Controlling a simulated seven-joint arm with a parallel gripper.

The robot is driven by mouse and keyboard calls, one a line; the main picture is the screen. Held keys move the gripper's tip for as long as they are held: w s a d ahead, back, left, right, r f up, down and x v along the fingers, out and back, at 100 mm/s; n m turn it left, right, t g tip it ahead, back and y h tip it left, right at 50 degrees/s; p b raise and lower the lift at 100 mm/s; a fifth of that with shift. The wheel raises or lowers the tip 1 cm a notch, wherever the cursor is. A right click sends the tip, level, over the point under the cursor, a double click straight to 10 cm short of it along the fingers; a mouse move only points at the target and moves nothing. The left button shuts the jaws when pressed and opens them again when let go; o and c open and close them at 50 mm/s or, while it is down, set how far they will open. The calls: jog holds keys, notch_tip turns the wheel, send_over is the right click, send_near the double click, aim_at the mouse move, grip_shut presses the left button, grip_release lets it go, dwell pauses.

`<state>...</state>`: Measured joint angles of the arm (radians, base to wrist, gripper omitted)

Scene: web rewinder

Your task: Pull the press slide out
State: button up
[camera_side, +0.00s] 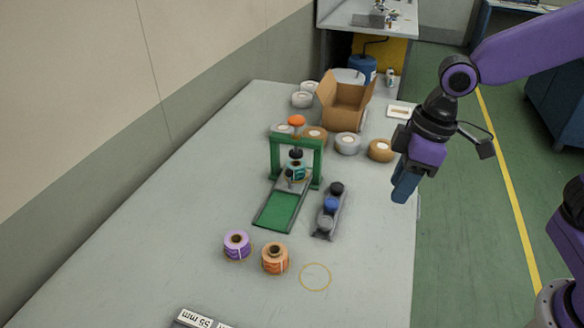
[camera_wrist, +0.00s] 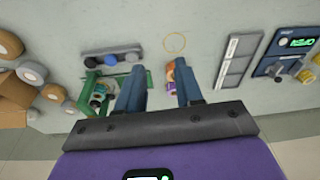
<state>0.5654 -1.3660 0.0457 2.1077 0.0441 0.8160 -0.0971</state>
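The green press (camera_side: 318,165) stands mid-table, an orange knob (camera_side: 296,120) on top. A grey slide (camera_side: 292,186) lies under its frame, bearing a teal roll (camera_side: 297,171). A bare green track (camera_side: 278,212) extends from it toward the front. In the wrist view, the press (camera_wrist: 140,100) is left of centre, partly hidden by a finger. My gripper (camera_side: 402,190) hangs over the table's right edge, apart from the press and higher. The wrist view shows the fingers of my gripper (camera_wrist: 160,66) spread, with nothing held between them.
A grey holder with black, blue and grey knobs (camera_side: 331,204) stands right of the track. Purple (camera_side: 236,245) and orange (camera_side: 275,259) rolls stand in front. Several rolls and an open cardboard box (camera_side: 345,105) are behind. A yellow circle (camera_side: 315,277) marks bare table.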

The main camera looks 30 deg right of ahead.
jog(key=w+a+m+t, duration=0.15)
jog(key=w+a, duration=0.25)
jog(key=w, duration=1)
jog(key=m+t, duration=0.1)
jog(key=m, duration=0.2)
send_near(290, 171)
jog(key=shift+n+y, duration=0.25)
jog(key=shift+y, duration=0.05)
jog(key=x, duration=0.8)
jog(key=shift+d+f, duration=0.15)
jog(key=shift+d, duration=0.05)
grip_shut()
